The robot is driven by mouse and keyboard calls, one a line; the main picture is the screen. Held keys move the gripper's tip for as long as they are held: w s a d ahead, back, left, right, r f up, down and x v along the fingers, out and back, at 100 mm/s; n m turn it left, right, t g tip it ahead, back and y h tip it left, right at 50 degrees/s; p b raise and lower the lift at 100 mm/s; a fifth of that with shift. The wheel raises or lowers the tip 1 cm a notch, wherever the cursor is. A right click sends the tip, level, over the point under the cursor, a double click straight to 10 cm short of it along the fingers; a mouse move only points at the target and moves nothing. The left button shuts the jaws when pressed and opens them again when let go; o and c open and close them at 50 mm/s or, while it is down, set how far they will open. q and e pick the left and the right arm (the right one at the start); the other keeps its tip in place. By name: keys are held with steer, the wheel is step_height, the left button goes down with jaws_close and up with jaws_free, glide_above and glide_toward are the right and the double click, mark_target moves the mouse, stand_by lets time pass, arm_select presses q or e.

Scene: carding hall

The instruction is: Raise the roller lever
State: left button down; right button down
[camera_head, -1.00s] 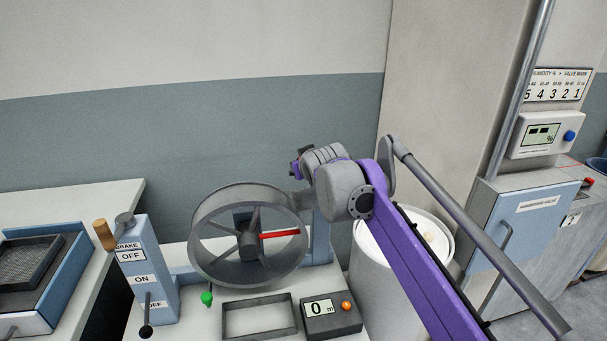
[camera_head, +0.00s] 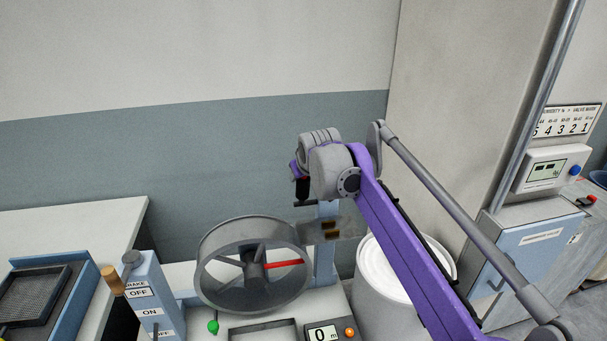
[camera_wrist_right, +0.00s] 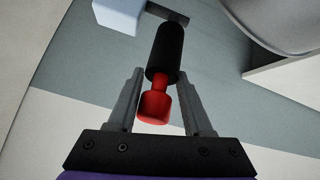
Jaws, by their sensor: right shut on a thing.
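The roller lever (camera_wrist_right: 166,52) has a black grip and a red end. In the right wrist view its red end sits between the two fingers of my right gripper (camera_wrist_right: 158,108), which is shut on it. A dark bar (camera_wrist_right: 168,13) runs at the far end of the grip, beside a light-blue post (camera_wrist_right: 118,14). In the head view my right gripper (camera_head: 300,178) is small and partly hidden by my wrist, at the upper left of the post (camera_head: 326,255). The spoked wheel (camera_head: 255,265) with one red spoke is below it. My left gripper is not seen.
A grey plate with brown blocks (camera_head: 330,230) is by the post. A lever box (camera_head: 155,300) marked OFF and ON stands at left. A counter reading 0 (camera_head: 322,334) is at the front. A white drum (camera_head: 385,270) stands right, beneath my arm. The wall above is clear.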

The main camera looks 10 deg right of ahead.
steer(key=shift+w+d+r, duration=0.15)
steer(key=shift+w+r, duration=0.05)
steer(key=shift+w, duration=0.15)
steer(key=c, duration=0.5)
jaws_free()
steer(key=shift+f, duration=0.1)
steer(key=shift+s, duration=0.2)
steer(key=v, duration=1)
steer(key=shift+s+r, duration=0.15)
steer(key=shift+r, duration=0.2)
steer(key=s+d+f+m+g, duration=0.1)
steer(key=s+d+f, duration=0.1)
steer(key=s+f, duration=1.3)
steer(key=s+d+f+m+g, duration=0.2)
steer(key=s+d+f, duration=0.1)
steer(key=s+f, duration=1.2)
steer(key=s, duration=0.2)
steer(key=shift+s+f, duration=0.25)
steer(key=shift+s, duration=0.1)
